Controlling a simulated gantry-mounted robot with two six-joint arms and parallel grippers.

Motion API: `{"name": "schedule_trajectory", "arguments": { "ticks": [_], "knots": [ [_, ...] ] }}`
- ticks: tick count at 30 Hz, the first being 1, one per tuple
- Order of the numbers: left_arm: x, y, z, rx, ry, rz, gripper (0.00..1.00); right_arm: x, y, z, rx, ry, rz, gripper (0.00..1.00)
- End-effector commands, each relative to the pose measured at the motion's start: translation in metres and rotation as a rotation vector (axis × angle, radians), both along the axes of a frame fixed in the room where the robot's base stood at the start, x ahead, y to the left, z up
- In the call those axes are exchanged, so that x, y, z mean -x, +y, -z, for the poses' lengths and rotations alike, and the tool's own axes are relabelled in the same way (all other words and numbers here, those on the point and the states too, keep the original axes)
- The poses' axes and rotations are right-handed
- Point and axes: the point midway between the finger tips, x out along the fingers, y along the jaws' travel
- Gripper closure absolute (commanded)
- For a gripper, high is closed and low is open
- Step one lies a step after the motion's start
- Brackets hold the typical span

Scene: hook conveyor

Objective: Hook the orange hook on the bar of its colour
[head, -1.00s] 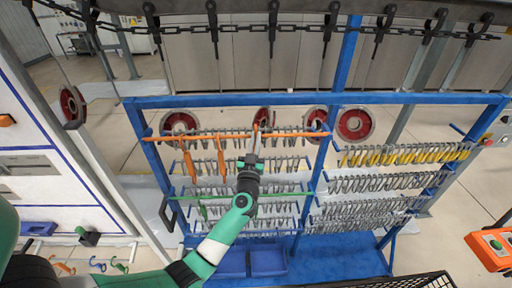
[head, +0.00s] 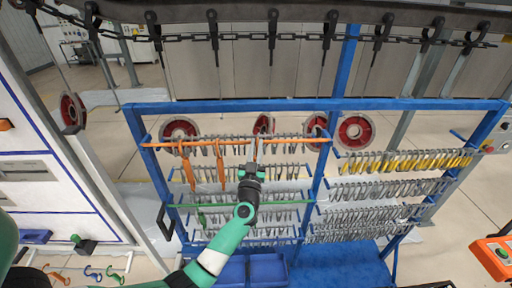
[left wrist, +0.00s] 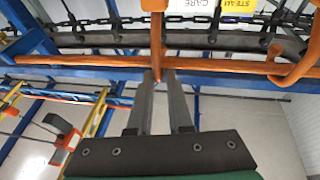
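The orange bar (head: 290,138) runs across the left top of the blue rack, and it crosses the left wrist view (left wrist: 215,66). Two orange hooks hang from its left part, one at the far left (head: 187,165) and one (head: 220,163) nearer my gripper. My left gripper (head: 251,165) is just below the bar, right of these hooks. In the left wrist view its fingertips (left wrist: 160,76) are close around a narrow orange hook (left wrist: 156,38), which crosses the bar; they look shut on it. Whether the hook bears on the bar is unclear. My right gripper is out of view.
Grey hooks hang in rows on the rack, and yellow hooks (head: 410,161) fill the right top row. A green bar (head: 280,204) is lower down. A chain conveyor (head: 300,37) with black hangers runs above. Orange, blue and green hooks lie at the lower left (head: 93,272).

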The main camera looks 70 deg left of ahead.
Motion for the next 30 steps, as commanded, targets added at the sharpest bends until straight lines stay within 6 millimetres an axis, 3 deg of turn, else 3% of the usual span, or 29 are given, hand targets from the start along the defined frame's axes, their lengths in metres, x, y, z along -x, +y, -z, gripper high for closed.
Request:
{"name": "schedule_trajectory", "arguments": {
  "ticks": [1, 3, 13, 24, 30],
  "knots": [
    [0.003, 0.005, 0.030, 0.048, 0.031, -0.005, 0.64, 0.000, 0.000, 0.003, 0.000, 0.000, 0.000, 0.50],
    [0.003, 0.005, 0.030, 0.048, 0.030, -0.005, 0.56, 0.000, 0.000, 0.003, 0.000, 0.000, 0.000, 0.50],
    [0.007, 0.000, 0.032, 0.049, 0.028, -0.009, 0.56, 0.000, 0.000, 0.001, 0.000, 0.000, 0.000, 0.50],
    [0.041, -0.072, 0.038, 0.015, 0.010, 0.004, 0.56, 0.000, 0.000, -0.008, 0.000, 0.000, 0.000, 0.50],
    [0.052, -0.095, 0.040, 0.004, 0.002, 0.005, 0.56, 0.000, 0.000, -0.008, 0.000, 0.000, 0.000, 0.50]
  ]
}}
